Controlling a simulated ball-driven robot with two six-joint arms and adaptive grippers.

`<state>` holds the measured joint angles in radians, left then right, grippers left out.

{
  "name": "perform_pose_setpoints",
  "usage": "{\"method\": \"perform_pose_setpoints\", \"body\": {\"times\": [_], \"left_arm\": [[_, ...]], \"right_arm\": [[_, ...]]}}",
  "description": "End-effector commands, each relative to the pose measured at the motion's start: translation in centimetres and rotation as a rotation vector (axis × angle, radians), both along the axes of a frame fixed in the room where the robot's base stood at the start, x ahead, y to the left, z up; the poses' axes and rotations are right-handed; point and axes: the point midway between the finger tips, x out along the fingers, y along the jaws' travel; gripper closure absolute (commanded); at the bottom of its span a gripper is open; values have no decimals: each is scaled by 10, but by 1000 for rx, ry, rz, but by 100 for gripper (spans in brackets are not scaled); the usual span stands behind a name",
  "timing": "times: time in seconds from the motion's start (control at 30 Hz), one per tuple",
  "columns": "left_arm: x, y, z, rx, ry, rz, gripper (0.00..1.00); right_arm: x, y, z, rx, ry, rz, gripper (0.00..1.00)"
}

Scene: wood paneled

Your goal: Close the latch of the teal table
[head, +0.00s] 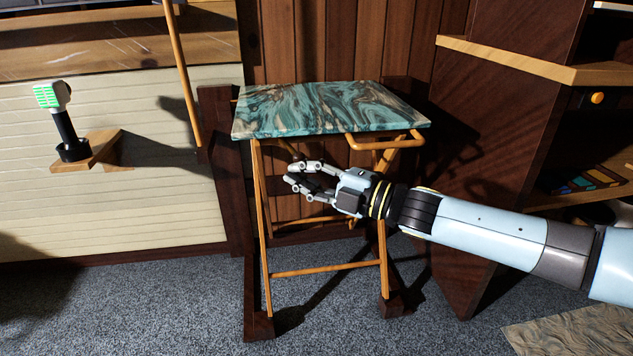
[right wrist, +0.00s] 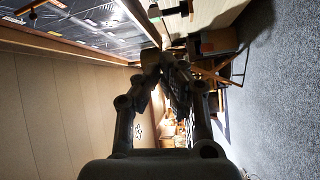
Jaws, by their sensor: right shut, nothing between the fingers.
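The teal table (head: 325,108) is a small folding table with a marbled teal and brown top and orange wooden legs (head: 262,220). An orange wooden loop (head: 385,146) sits at the right part of its front edge; I cannot tell whether it is the latch. My right gripper (head: 289,183) is shut and empty, below the tabletop and in front of the legs in the head view. Its fingers (right wrist: 167,62) come together in the right wrist view. My right arm hides part of the right legs. My left gripper is not in view.
A wooden wall shelf (head: 98,150) at left holds a black and white device with a green face (head: 52,97). A dark wooden cabinet (head: 500,130) stands close at right. Grey carpet (head: 180,300) is open in front. A rug (head: 575,332) lies at lower right.

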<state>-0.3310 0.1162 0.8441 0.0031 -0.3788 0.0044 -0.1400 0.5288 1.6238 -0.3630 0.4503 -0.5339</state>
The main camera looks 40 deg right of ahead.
Motion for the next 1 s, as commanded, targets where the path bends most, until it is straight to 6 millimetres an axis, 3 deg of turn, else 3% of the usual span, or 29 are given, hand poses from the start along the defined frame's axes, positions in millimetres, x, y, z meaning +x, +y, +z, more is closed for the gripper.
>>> {"method": "perform_pose_setpoints", "body": {"times": [0.23, 0.3, 0.5, 1.0], "left_arm": [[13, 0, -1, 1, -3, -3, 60], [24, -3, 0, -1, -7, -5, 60], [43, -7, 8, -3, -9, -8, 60], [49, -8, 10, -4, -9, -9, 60]], "right_arm": [[50, 19, 4, 2, -3, -1, 100], [47, 4, -3, -5, 4, 1, 100], [47, -17, -5, -1, 2, 1, 100], [47, -23, -5, -1, 0, 11, 100]]}}
